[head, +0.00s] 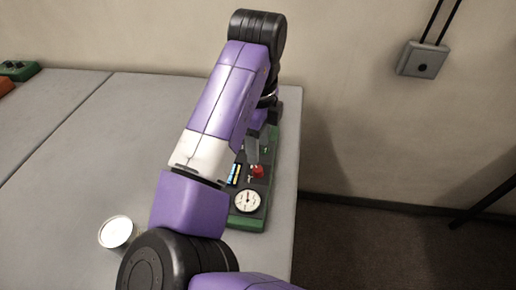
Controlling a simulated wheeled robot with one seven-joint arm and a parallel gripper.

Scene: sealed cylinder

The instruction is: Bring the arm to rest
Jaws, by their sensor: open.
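My arm reaches up and forward over the right side of the grey table (60,160), purple and white with black joints. It bends at a black joint at the top, and its far end comes down over a green-edged panel. My gripper (252,153) is largely hidden behind my own arm link; a grey finger shows above the panel. It is open, and I see nothing held in it. A silver cylinder (116,231) stands upright on the table at the lower left, apart from the gripper.
The panel (251,221) carries a round dial (247,201), a red part (257,171) and a blue-yellow strip. Green and orange devices (18,70) sit at the far left. The table's middle left is clear. A wall rises behind, with a grey box (422,60).

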